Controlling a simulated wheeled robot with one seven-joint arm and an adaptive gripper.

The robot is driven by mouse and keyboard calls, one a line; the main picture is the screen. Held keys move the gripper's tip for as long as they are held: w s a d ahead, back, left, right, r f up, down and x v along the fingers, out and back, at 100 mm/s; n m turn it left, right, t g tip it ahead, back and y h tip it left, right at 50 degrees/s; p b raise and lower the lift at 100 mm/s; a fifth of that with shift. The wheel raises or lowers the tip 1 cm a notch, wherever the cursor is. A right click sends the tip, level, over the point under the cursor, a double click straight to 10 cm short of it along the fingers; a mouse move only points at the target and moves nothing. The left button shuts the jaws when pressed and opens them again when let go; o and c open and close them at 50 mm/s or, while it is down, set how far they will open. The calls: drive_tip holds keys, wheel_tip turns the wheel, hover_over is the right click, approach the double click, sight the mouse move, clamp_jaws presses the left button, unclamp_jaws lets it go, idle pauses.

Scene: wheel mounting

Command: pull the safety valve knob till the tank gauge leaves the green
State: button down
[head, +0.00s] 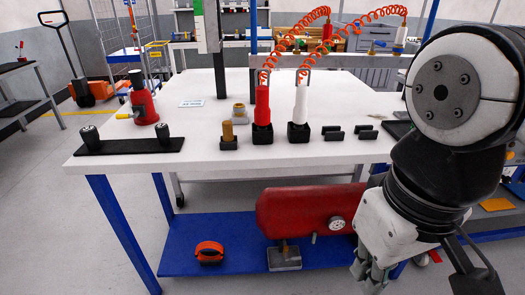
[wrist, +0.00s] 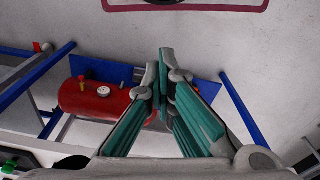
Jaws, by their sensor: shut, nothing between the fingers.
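The red tank (head: 290,212) lies on its side at the lower shelf under the white table; it also shows in the wrist view (wrist: 78,104). Its round white gauge (head: 337,223) faces me and shows in the wrist view (wrist: 104,92); the needle is too small to read. My gripper (head: 367,283) is right of and in front of the tank, shut and empty. Its fingers (wrist: 158,72) hide the tank's right end in the wrist view.
The blue shelf (head: 220,230) holds an orange ring-shaped item (head: 209,251) and a grey block (head: 284,259). The white table top (head: 330,163) and blue leg (head: 122,232) bound the space. Red and white tools (head: 262,108) stand on the table. The floor in front is clear.

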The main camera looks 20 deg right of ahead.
drive_tip(key=shift+w, duration=0.2)
drive_tip(key=shift+w+d, duration=0.15)
drive_tip(key=shift+w, duration=0.3)
drive_tip(key=c, duration=2.4)
unclamp_jaws()
drive_tip(key=c, duration=1.3)
unclamp_jaws()
